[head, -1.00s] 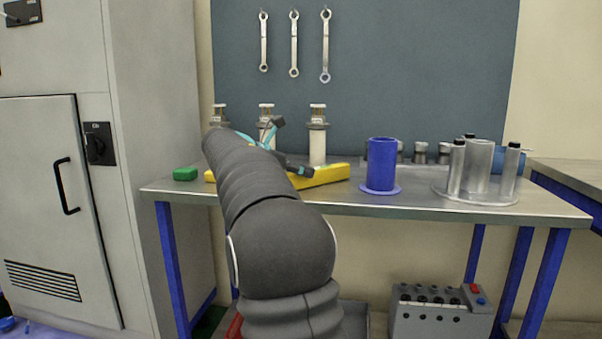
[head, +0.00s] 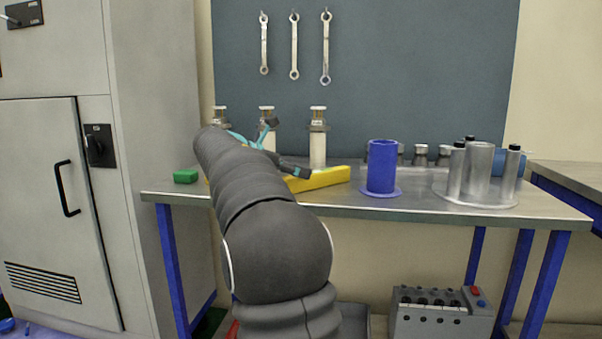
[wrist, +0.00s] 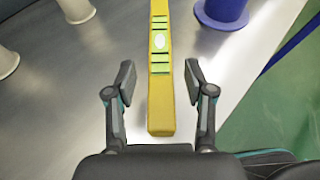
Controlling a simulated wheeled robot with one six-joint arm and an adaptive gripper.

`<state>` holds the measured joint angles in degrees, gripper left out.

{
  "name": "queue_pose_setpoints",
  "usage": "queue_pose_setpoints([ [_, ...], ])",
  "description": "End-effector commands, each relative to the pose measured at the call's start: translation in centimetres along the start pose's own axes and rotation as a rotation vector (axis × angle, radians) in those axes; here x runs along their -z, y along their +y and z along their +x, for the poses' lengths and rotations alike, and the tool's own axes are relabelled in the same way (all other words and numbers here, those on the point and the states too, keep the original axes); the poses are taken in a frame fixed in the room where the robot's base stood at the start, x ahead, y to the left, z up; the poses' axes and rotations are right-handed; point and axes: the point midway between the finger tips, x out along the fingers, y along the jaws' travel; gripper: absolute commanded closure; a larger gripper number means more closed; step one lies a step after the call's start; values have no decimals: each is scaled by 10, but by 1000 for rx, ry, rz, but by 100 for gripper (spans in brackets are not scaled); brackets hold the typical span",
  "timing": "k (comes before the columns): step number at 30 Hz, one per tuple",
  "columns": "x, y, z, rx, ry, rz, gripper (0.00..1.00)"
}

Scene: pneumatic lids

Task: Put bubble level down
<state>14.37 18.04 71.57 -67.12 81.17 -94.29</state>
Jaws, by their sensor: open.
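The bubble level is a long yellow bar (head: 325,177) lying on the metal workbench (head: 430,202), its left part hidden behind my arm in the head view. In the wrist view the bubble level (wrist: 159,100) runs away from me, with green marks and a pale oval window on top. My gripper (wrist: 160,80) is open, one finger on each side of the bar, with a gap visible on both sides. In the head view my gripper (head: 289,148) is partly hidden by my arm.
A blue flanged cylinder (head: 381,168) stands right of the level, with a clear cylinder assembly (head: 480,172) farther right. White posts with metal caps (head: 318,140) stand behind it. A green block (head: 186,176) sits at the left.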

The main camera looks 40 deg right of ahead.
Motion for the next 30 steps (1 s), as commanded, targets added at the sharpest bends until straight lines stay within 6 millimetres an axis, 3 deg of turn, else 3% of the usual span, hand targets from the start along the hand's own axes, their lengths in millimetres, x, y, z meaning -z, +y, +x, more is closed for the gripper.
queue_pose_setpoints([
  [6, -2, 0, -47, -4, 0, 1, 47],
  [13, -1, 1, -85, -3, 0, 1, 47],
  [19, -1, 0, -99, -1, 0, 1, 47],
  [30, 4, -7, -102, -18, 27, 34, 47],
])
